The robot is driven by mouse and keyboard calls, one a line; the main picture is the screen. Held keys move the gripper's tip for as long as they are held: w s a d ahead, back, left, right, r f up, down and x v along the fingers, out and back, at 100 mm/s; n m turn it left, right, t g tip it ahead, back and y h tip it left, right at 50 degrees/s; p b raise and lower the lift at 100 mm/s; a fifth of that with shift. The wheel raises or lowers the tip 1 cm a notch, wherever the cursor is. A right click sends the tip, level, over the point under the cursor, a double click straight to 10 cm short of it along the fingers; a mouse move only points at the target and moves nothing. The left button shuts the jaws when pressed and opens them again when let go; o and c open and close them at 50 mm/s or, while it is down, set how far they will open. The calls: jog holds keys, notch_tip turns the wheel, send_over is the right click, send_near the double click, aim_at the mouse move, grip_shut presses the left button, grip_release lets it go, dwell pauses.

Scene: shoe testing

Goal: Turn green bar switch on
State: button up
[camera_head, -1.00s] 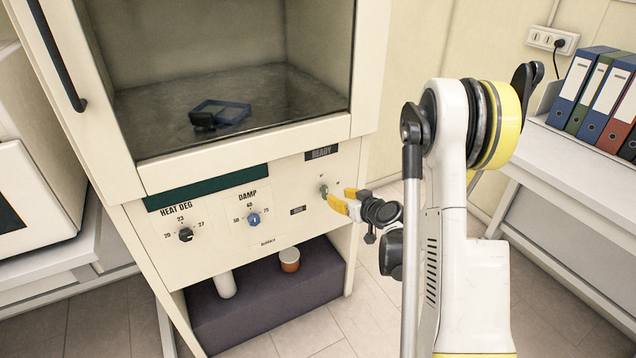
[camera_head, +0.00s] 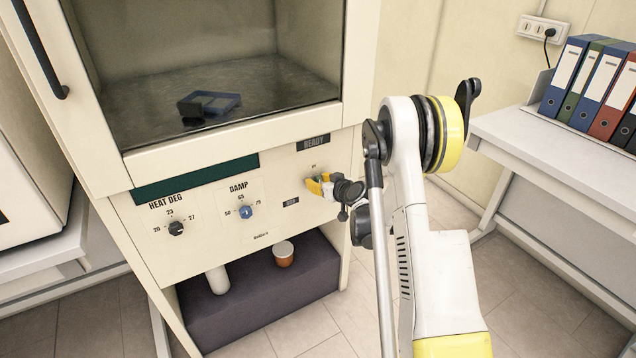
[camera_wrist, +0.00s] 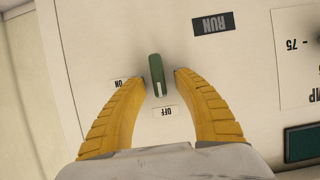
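The green bar switch (camera_wrist: 156,70) stands on the cream front panel in the wrist view. Its white mark points down toward the OFF label (camera_wrist: 166,112). The ON label (camera_wrist: 119,84) is to its left, partly covered by a finger. My gripper (camera_wrist: 160,77) is open, with one yellow finger on each side of the switch and a visible gap to each. In the head view my gripper (camera_head: 320,186) is at the right part of the panel and mostly hides the switch.
The panel (camera_head: 200,255) also has a black heat knob (camera_head: 176,228) and a blue damp knob (camera_head: 246,212). Binders (camera_head: 594,88) stand at right.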

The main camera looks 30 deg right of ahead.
grip_shut()
jog(key=shift+d+m+y, duration=0.25)
jog(key=shift+m+y, duration=0.65)
jog(key=shift+m, duration=0.2)
jog(key=shift+d+f+m+t+y, duration=0.2)
jog(key=shift+m+t+y, duration=0.45)
jog(key=shift+m, duration=1.2)
jog(key=shift+d+f+m+t+y, duration=0.1)
jog(key=shift+f+m+t+y, duration=0.2)
jog(key=shift+m+y, duration=1.2)
jog(key=shift+d+f+m+t+y, duration=0.2)
jog(key=shift+m+t+y, duration=0.25)
jog(key=shift+m, duration=1.8)
jog(key=shift+a, duration=0.1)
